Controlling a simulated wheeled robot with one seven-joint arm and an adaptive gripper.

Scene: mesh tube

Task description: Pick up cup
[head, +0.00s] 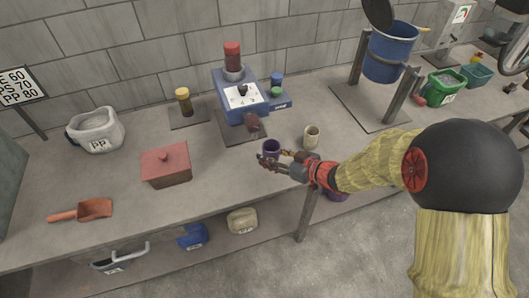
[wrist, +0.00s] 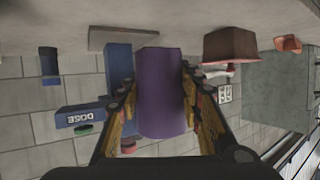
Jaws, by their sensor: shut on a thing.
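A purple cup (head: 271,147) is at my gripper (head: 270,160) near the front middle of the workbench in the head view. In the wrist view the purple cup (wrist: 161,95) fills the space between the two fingers of my gripper (wrist: 160,110), with one finger on each side of it. My gripper is shut on it. I cannot tell whether the cup's base touches the bench. A cream cup (head: 311,137) stands on the bench just right of my gripper.
A blue dosing machine (head: 235,95) stands behind the cup. A red-brown lidded box (head: 166,165), an orange scoop (head: 82,211) and a PP-labelled container (head: 96,130) are left. A blue bucket (head: 390,52) hangs in a stand to the right. Bare bench lies left of my gripper.

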